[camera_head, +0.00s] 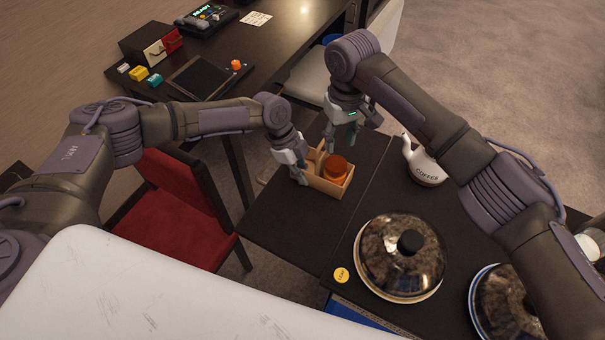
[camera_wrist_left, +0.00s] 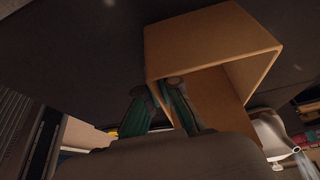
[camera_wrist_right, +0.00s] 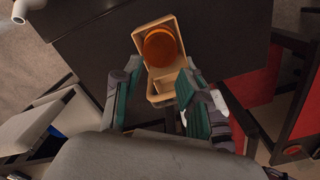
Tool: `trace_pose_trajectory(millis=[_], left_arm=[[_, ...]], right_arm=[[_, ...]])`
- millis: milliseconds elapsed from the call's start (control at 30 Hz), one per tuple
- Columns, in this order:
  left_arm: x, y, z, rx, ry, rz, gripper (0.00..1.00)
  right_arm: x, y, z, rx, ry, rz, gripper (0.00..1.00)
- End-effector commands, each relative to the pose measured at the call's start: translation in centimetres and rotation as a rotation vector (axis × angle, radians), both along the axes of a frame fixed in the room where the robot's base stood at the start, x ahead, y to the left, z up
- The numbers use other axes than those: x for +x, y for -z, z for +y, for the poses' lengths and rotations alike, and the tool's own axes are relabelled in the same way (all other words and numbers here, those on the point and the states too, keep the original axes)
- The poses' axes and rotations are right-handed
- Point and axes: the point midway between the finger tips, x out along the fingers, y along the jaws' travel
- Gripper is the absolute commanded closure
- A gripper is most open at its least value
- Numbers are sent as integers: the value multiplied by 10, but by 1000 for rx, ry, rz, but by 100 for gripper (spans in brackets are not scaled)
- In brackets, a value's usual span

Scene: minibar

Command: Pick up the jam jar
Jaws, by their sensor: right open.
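The jam jar (camera_head: 335,169), with an orange top, stands in the right part of a small wooden caddy (camera_head: 330,189) at the table's far left corner. In the right wrist view the jar (camera_wrist_right: 160,46) shows from above in the caddy (camera_wrist_right: 165,79). My right gripper (camera_head: 343,146) is open and empty, above and behind the jar and apart from it. My left gripper (camera_head: 301,172) is at the caddy's left end. In the left wrist view its fingers (camera_wrist_left: 158,90) are close together around the edge of the caddy's wall (camera_wrist_left: 205,45). The jar is hidden there.
A white coffee pot (camera_head: 426,163) stands right of the caddy. Two domed dishes (camera_head: 400,252) (camera_head: 505,303) and a round yellow tag (camera_head: 342,275) are nearer. A red chair (camera_head: 178,214) stands left of the table. The tabletop (camera_head: 300,222) in front of the caddy is clear.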

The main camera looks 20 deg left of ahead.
Motion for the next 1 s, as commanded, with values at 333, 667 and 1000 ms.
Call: trace_pose_trajectory(millis=[333, 667, 1000], left_arm=[[0, 0, 0, 0, 0, -1, 100], [0, 0, 0, 0, 0, -1, 100], [0, 0, 0, 0, 0, -1, 100]], right_arm=[[-9, 4, -3, 113, -137, -15, 15], [-14, -9, -37, 312, -413, -198, 5], [-6, 32, -27, 323, -442, -228, 5]])
